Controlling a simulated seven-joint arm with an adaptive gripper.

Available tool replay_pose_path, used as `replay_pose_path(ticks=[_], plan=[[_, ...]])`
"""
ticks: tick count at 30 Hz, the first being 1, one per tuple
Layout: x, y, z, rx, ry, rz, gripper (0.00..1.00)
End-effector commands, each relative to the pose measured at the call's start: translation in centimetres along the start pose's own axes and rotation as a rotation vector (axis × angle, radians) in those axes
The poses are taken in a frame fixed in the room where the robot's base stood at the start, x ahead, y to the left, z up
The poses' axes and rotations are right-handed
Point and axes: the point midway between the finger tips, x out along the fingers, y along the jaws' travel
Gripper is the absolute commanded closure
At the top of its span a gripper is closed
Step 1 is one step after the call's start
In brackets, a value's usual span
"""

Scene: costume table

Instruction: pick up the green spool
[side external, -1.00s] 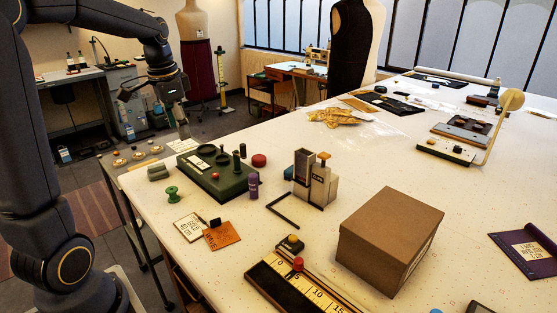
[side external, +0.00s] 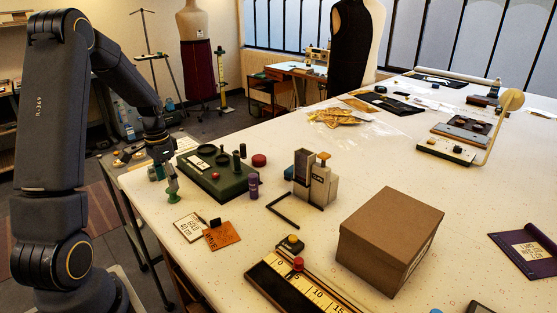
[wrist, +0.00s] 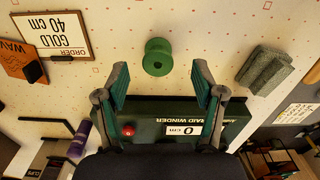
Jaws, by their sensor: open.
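The green spool (side external: 172,197) stands on the white table near its left edge, in front of the green braid winder. In the wrist view the spool (wrist: 157,57) lies just ahead of the fingertips, roughly centred between them, with nothing touching it. My gripper (wrist: 160,78) is open and empty, its two fingers spread to either side. In the side view my gripper (side external: 166,174) points down and hangs close above the spool, partly overlapping its top; the exact gap cannot be told.
The green braid winder (side external: 221,185) sits right behind the spool. A gold label card (side external: 188,227) and an orange tag (side external: 221,235) lie in front. Grey-green blocks (wrist: 264,69) rest beside the spool in the wrist view. A cardboard box (side external: 388,240) stands to the right.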

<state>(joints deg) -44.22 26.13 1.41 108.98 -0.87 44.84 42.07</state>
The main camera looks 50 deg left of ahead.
Motion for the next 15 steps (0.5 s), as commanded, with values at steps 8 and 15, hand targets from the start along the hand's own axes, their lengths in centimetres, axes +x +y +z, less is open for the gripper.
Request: replay_pose_path(ticks=[8, 15], plan=[[4.1, 0.3, -0.6, 0.000, -0.002, 0.002, 0.32], [5.0, 0.3, -0.7, 0.001, 0.001, 0.000, 0.32]])
